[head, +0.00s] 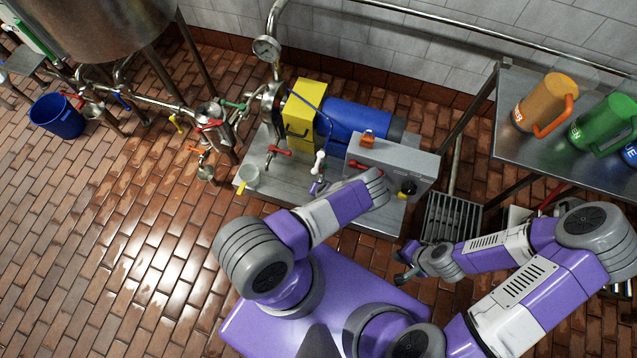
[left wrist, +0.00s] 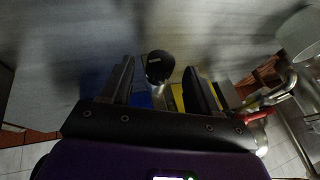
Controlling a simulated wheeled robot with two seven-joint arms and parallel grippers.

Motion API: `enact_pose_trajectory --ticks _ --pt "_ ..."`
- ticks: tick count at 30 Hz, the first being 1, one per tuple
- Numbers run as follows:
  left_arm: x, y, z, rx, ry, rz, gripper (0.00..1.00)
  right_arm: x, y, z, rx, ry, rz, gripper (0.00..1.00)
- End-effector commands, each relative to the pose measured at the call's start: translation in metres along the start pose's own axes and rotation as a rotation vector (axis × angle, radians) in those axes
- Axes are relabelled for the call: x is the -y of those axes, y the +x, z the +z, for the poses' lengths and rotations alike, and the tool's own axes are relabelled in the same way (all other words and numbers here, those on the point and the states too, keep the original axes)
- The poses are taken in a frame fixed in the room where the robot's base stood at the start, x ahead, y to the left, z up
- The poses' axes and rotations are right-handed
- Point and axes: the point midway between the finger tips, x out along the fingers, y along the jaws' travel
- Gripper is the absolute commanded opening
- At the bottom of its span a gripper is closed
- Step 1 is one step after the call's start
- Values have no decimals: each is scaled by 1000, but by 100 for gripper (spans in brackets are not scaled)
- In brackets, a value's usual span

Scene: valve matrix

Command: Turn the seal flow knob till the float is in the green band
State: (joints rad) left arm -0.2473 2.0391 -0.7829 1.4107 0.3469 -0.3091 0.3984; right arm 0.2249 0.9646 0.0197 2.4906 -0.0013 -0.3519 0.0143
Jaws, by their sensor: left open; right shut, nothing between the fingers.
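In the left wrist view my left gripper (left wrist: 158,78) is open, with its two dark fingers apart. A dark rounded knob (left wrist: 160,64) on a pale stem shows between them. I cannot tell whether the fingers touch it, or whether it is the seal flow knob. A small white-topped fitting (head: 319,162) stands on the skid beside that arm. No float or green band can be made out. My right gripper (head: 404,272) is shut and empty, low beside the skid.
The skid (head: 262,158) carries a yellow guard (head: 303,112), a blue motor (head: 355,118) and a grey control box (head: 395,160). Red-handled valves stand at left. A table (head: 528,88) with coloured jugs is at right, a floor grate (head: 452,214) below it.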

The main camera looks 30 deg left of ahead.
Motion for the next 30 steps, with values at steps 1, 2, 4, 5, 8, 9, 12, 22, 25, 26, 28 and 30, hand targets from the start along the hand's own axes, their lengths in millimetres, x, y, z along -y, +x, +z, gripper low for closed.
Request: enact_pose_trajectory --ticks 1,2,4,5,8,9,12,22,25,26,28,30 --pt "1 -14 -3 -2 1 1 61 3 -9 0 0 0 0 0" --pt "1 -20 -3 -2 0 0 61 4 -11 0 0 0 0 0" --pt "1 -32 -3 -1 -1 0 61 6 -17 1 0 0 0 0" --pt "1 -36 -3 -2 -1 0 61 7 -19 1 0 0 0 0" --pt "1 -49 -2 -1 0 0 61 9 -24 1 0 0 0 0" --pt "1 -52 -2 -1 0 0 61 9 -25 1 0 0 0 0" --pt "1 -57 -1 -1 0 0 61 10 -26 1 0 0 0 0" --pt "1 -58 0 1 -2 0 61 10 -26 1 0 0 0 0" --pt "4 -62 5 28 -21 2 61 10 -26 1 0 0 0 0" --pt "5 -65 8 45 -32 4 61 10 -26 1 0 0 0 0" --pt "9 -76 18 98 -63 16 61 10 -26 1 0 0 0 0" --pt "10 -94 32 170 -103 43 61 10 -26 1 0 0 0 0"
